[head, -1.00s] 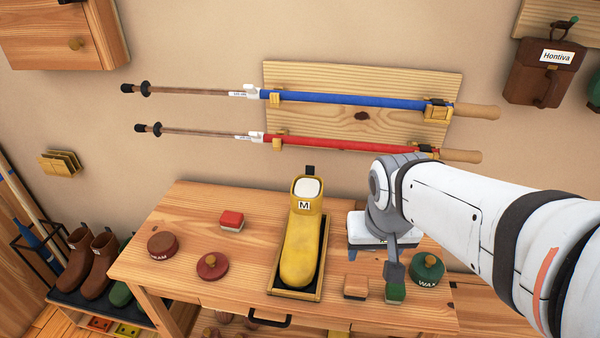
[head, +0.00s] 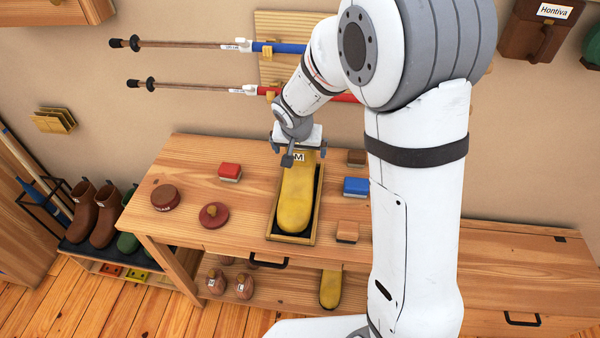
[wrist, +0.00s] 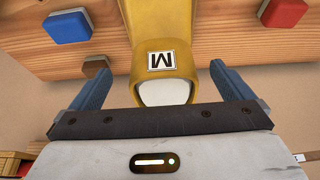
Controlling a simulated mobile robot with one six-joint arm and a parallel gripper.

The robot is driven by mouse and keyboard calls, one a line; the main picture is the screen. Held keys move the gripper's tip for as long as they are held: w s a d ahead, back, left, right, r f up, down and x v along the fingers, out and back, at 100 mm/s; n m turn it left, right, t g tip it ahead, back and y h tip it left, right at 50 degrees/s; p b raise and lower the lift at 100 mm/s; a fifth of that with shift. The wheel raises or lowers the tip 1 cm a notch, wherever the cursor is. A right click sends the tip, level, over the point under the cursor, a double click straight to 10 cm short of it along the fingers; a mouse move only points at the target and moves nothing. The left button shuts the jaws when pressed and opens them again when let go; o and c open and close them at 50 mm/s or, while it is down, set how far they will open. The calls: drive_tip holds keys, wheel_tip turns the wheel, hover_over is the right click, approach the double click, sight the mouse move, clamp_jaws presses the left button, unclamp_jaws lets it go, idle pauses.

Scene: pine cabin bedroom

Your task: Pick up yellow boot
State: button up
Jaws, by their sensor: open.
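The yellow boot (head: 295,205) stands in a shallow dark-lined wooden tray (head: 315,222) on the wooden bench. Its toe points toward the bench's front edge, and its shaft with the M label is at the back. My gripper (head: 297,150) is at the boot's shaft, hiding its top in the head view. In the wrist view the yellow boot (wrist: 164,50) shows its M label and pale top opening. There my gripper (wrist: 168,88) is open, one blue-grey finger on each side of the shaft, with a visible gap on both sides.
On the bench are a red block (head: 229,172), a brown round tin (head: 165,198), a dark red round tin (head: 213,215), a blue block (head: 356,187) and a tan block (head: 347,231). Another yellow boot (head: 331,288) shows below the bench top.

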sight(300, 156)
drive_tip(key=shift+p+x, duration=0.45)
drive_tip(key=shift+x, duration=2.2)
drive_tip(key=shift+s+a, duration=0.1)
drive_tip(key=shift+a, duration=0.05)
drive_tip(key=shift+c, duration=0.3)
drive_tip(key=c, duration=1.8)
drive_tip(key=shift+r, duration=0.1)
